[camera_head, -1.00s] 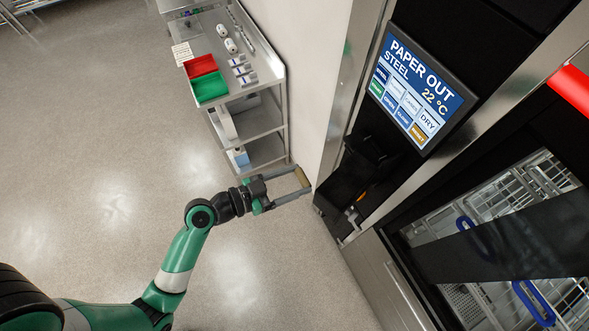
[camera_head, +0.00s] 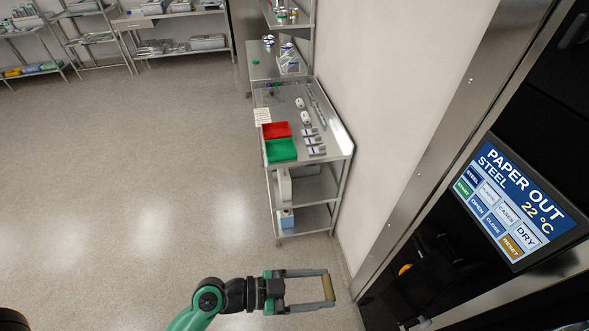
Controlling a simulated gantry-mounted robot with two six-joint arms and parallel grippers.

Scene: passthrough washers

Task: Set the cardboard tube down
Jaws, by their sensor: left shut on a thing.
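My left gripper (camera_head: 324,288) comes in from the bottom of the head view, its two grey fingers pointing right. It is shut on a small tan cardboard tube (camera_head: 328,287), held crosswise at the fingertips. The tube is in the air over the floor, just left of the black machine front. My right gripper is not in view.
A steel trolley (camera_head: 338,143) against the wall carries a red bin (camera_head: 276,131), a green bin (camera_head: 281,151) and several small items. The washer's screen (camera_head: 513,201) reads "PAPER OUT". Shelves (camera_head: 184,47) stand at the back. The floor (camera_head: 130,190) at left is clear.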

